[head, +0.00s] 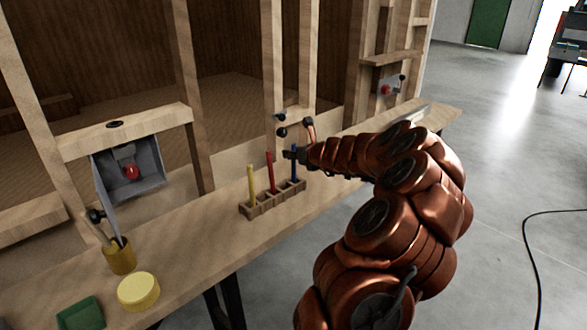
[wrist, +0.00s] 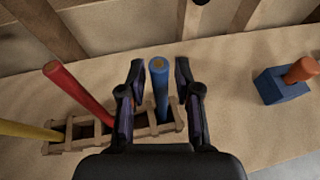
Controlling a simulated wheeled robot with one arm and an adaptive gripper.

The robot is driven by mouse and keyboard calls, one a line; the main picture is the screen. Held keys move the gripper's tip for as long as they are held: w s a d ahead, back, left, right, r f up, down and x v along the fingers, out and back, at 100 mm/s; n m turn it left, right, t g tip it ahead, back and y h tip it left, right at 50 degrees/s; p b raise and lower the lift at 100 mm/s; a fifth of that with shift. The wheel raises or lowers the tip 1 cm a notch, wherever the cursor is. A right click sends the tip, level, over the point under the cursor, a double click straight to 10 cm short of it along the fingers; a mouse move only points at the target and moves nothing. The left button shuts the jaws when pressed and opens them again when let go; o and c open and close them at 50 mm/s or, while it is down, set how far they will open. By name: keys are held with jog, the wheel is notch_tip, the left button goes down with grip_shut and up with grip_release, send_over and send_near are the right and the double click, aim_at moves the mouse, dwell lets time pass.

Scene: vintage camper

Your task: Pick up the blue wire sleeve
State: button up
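The blue wire sleeve (wrist: 160,88) stands upright in the right-hand compartment of a small wooden rack. It also shows in the head view (head: 294,162). My gripper (wrist: 158,72) is open, with one finger on each side of the sleeve's upper part in the wrist view; a gap shows on both sides. In the head view my gripper (head: 297,153) is at the sleeve's upper end and covers part of it. The wooden rack (head: 250,211) also holds a red sleeve (head: 270,172) and a yellow sleeve (head: 251,185) to the left.
A blue block with an orange handle (wrist: 283,85) lies right of the rack. On the bench (head: 195,250) stand a yellow-brown cup (head: 119,258), a yellow round tub (head: 138,292) and a green block (head: 80,314). Wooden studs (head: 190,95) rise behind the rack.

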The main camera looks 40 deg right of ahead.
grip_shut()
